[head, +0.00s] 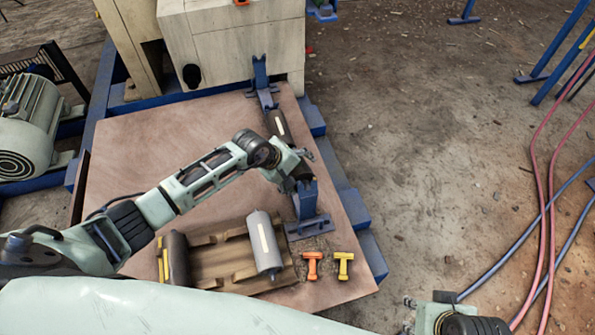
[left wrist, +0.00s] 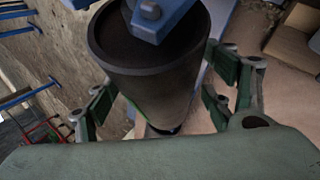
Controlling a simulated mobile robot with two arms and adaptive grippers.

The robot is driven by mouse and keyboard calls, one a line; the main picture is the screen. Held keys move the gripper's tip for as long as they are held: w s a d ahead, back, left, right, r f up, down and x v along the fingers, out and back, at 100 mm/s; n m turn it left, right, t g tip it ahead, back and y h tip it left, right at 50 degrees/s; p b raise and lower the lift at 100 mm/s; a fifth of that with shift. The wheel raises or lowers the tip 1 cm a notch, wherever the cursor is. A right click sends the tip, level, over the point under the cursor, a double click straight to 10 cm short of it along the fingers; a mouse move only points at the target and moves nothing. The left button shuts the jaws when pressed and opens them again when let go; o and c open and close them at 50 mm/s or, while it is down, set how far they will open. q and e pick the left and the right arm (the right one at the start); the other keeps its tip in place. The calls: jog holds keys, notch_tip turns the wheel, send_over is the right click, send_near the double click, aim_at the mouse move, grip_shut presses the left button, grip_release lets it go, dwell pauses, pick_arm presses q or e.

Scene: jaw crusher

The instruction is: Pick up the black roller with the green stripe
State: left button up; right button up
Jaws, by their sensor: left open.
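A black roller (head: 274,121) rests between blue stands near the right edge of the brown plate. A pale stripe shows on it in the head view. In the left wrist view the dark roller (left wrist: 150,75) fills the upper middle, with a blue bracket at its end and a sliver of green by its left edge. My left gripper (head: 297,168) is over the near part of this roller. Its open fingers (left wrist: 165,98) stand on either side of it; contact is not clear. My right gripper (head: 420,311) is at the bottom edge, partly cut off, away from the rollers.
A grey roller (head: 264,246) with a pale stripe and a dark roller (head: 177,260) with yellow beside it lie at a wooden cradle (head: 222,252). Orange (head: 312,264) and yellow (head: 343,265) T-shaped pieces lie nearby. Hoses (head: 545,215) run over the floor at right.

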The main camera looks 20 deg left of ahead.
pick_arm(q)
jog(key=shift+f, duration=0.1)
grip_shut()
jog(key=shift+w+r, duration=0.2)
dwell(0.7)
